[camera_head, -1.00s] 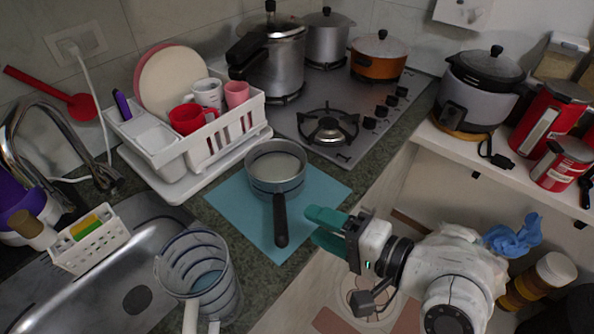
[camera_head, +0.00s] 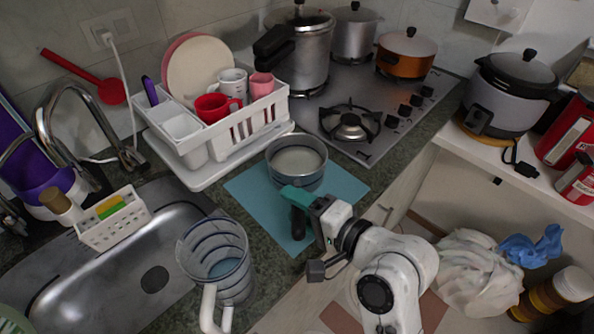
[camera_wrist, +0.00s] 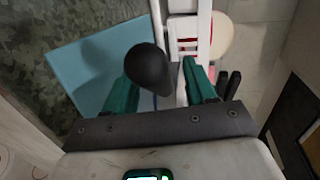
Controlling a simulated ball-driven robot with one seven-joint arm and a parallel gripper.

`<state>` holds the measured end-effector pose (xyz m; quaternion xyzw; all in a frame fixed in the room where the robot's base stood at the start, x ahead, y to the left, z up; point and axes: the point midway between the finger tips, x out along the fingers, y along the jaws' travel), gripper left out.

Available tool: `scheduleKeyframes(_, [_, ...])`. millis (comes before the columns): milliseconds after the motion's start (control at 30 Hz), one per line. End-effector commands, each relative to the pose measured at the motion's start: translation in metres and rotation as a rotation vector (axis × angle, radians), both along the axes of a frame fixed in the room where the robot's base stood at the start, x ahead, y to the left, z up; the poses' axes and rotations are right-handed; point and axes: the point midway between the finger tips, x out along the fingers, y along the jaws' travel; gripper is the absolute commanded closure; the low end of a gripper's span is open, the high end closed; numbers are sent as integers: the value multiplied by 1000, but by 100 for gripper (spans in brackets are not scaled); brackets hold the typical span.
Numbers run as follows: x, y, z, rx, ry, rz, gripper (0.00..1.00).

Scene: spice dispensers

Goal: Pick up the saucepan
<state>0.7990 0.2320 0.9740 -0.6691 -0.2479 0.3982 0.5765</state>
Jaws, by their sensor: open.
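The metal saucepan (camera_head: 297,177) stands on a blue mat (camera_head: 243,190) on the counter, its black handle pointing to the picture's bottom. My gripper (camera_head: 291,194) has teal fingers and is at the handle, covering part of it in the head view. In the wrist view, the rounded dark handle end (camera_wrist: 151,70) shows between the two spread fingers of my gripper (camera_wrist: 161,82). The gripper is open. I cannot tell whether a finger touches the handle. The pan's body is not clearly visible in the wrist view.
A white dish rack (camera_head: 243,133) stands behind left of the saucepan, and a gas stove (camera_head: 382,134) behind right. A striped clear jug (camera_head: 216,258) stands at the counter's front, close left of the handle. The sink (camera_head: 120,275) is at left.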

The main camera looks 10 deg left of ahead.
Motion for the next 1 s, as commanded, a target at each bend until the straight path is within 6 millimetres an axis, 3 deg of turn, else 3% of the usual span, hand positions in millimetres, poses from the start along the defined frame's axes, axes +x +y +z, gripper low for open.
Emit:
scheduleKeyframes(67, [0,0,0,0,0,0,48])
scheduleKeyframes(600, [0,-1,0,-1,1,0,100])
scheduleKeyframes(1000, [0,-1,0,-1,1,0,100])
